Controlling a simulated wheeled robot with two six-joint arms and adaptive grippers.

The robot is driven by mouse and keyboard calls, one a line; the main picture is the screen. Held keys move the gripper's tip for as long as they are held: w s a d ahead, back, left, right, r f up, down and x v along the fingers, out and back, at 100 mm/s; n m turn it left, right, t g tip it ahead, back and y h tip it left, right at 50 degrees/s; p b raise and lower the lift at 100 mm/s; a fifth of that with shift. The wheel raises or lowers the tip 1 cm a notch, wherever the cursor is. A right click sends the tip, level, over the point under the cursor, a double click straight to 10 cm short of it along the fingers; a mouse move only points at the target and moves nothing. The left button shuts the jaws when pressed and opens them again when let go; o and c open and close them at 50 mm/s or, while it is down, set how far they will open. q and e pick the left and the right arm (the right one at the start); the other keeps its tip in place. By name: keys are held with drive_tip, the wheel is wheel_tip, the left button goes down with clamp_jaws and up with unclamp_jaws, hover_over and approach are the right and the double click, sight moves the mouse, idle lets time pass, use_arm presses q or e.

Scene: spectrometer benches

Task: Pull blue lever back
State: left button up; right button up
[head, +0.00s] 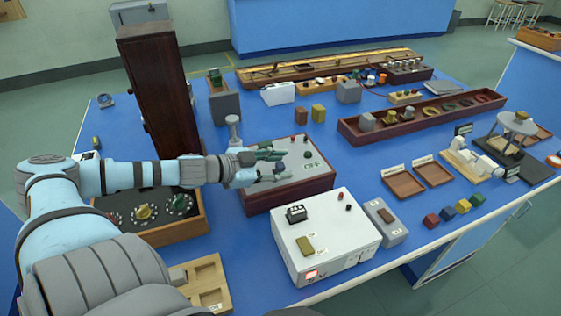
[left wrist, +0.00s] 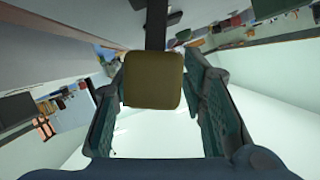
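My left gripper (head: 275,164) is over the grey top of a wooden-sided box (head: 313,181) in the head view. Its two dark green fingers are apart, one above the other in the picture. A small dark knob (head: 281,168) shows at the fingers; its colour is hard to tell. No clearly blue lever can be made out. My right gripper is out of view.
A tall dark wooden cabinet (head: 160,90) stands beside my left arm. A grey post with a knob (head: 233,128) stands behind the gripper. A white instrument box (head: 340,240) is in front. Bare blue table (head: 345,150) lies to the right.

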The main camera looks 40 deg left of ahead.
use_arm(q)
drive_tip(key=shift+w+d+f, duration=0.1)
drive_tip(key=shift+w, duration=0.2)
clamp_jaws()
drive_tip(key=shift+s+d+m, duration=0.15)
drive_tip(key=shift+d+m, duration=0.05)
drive_tip(key=shift+m, duration=0.1)
unclamp_jaws()
idle(0.3)
